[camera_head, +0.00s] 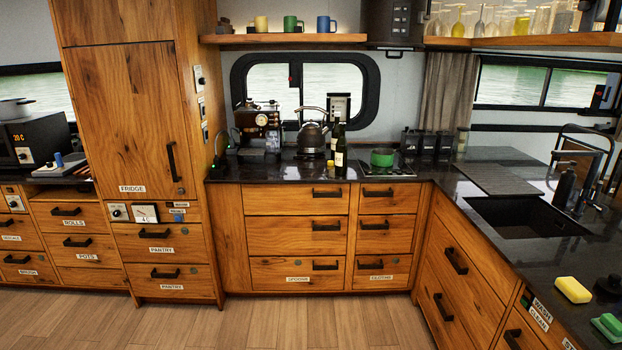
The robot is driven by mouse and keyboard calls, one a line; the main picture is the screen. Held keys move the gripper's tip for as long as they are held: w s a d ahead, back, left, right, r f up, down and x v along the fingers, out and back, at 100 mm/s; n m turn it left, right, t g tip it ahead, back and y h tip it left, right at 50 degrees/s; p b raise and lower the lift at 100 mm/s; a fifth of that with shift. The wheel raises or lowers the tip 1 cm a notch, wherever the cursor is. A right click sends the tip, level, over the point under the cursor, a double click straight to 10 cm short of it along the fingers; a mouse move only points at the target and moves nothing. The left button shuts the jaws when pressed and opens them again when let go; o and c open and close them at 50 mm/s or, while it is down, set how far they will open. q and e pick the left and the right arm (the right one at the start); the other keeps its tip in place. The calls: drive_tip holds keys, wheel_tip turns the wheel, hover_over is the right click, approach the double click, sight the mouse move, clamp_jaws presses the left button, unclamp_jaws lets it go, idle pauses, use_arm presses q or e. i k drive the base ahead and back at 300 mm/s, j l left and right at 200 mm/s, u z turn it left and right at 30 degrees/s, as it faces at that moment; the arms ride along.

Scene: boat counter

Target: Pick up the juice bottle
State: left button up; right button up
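Two dark, slim bottles stand upright close together on the black back counter, right of the kettle. The front bottle (341,158) has a pale label, and the rear bottle (335,135) is partly hidden behind it. I cannot tell whether either one is the juice bottle, as the labels are too small to read. No other thing is clearly a juice bottle. Neither of my grippers is in view.
A kettle (311,135) and a coffee machine (258,128) stand left of the bottles, and a green pot (382,157) stands right. A sink (525,216) and yellow sponge (573,290) are on the right counter. The wooden floor (300,320) is clear.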

sight(341, 144)
drive_tip(key=i+u, duration=0.2)
drive_tip(key=i, duration=0.45)
drive_tip(key=i+u, duration=0.15)
drive_tip(key=i, duration=0.5)
drive_tip(key=i+l+u, duration=0.2)
drive_tip(key=i, duration=0.45)
